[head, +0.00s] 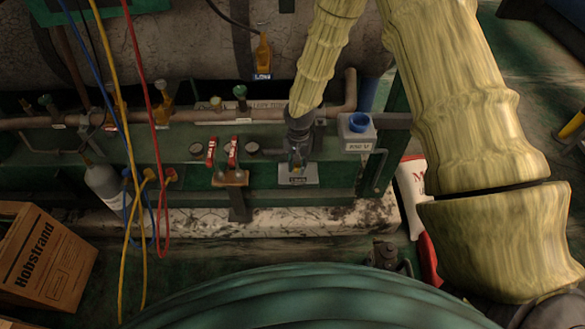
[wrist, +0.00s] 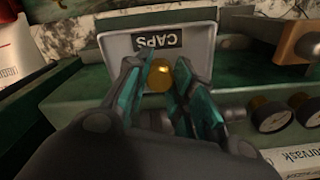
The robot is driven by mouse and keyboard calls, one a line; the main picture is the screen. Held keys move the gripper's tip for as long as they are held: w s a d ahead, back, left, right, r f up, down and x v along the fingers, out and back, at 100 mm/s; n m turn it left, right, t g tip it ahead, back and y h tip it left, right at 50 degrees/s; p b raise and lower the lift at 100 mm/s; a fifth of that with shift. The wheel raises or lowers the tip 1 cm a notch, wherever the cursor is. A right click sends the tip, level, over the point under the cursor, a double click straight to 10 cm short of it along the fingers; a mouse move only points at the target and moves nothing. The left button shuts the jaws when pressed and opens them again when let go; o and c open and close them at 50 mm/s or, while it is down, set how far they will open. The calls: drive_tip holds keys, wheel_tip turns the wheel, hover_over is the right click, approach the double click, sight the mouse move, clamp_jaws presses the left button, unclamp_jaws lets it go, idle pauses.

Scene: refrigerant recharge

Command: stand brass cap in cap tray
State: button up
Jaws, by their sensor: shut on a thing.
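The brass cap (wrist: 160,76) shows between the two teal-padded fingers of my gripper (wrist: 161,88) in the wrist view. My gripper is shut on it. The grey cap tray (wrist: 118,46), labelled CAPS, lies just beyond and beneath the cap. I cannot tell whether the cap touches the tray floor. The fingers hide the near part of the tray. In the head view my gripper (head: 297,158) points down over the cap tray (head: 311,170) on the green bench, and the cap is too small to make out.
Dark gauges (wrist: 272,114) sit close by in the wrist view. Coloured hoses (head: 130,130) hang at the left. A cardboard box (head: 45,262) lies lower left.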

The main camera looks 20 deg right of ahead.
sight(298, 165)
drive_tip(key=shift+f, duration=0.65)
drive_tip(key=o, duration=1)
drive_tip(key=shift+f, duration=0.15)
wheel_tip(298, 165, up, 12)
drive_tip(key=shift+r+p, duration=0.15)
drive_tip(key=shift+p, duration=0.95)
drive_tip(key=s+f+n, duration=0.2)
drive_tip(key=s+f, duration=0.4)
drive_tip(key=s, duration=0.6)
drive_tip(key=s+d+f+n, duration=0.1)
drive_tip(key=s+f+n, duration=0.2)
drive_tip(key=s, duration=0.9)
drive_tip(key=s+f+n, duration=0.2)
drive_tip(key=s+f, duration=0.6)
drive_tip(key=s, duration=0.4)
drive_tip(key=shift+s+d+f, duration=0.2)
drive_tip(key=shift+d+f, duration=0.05)
drive_tip(key=shift+f, duration=0.05)
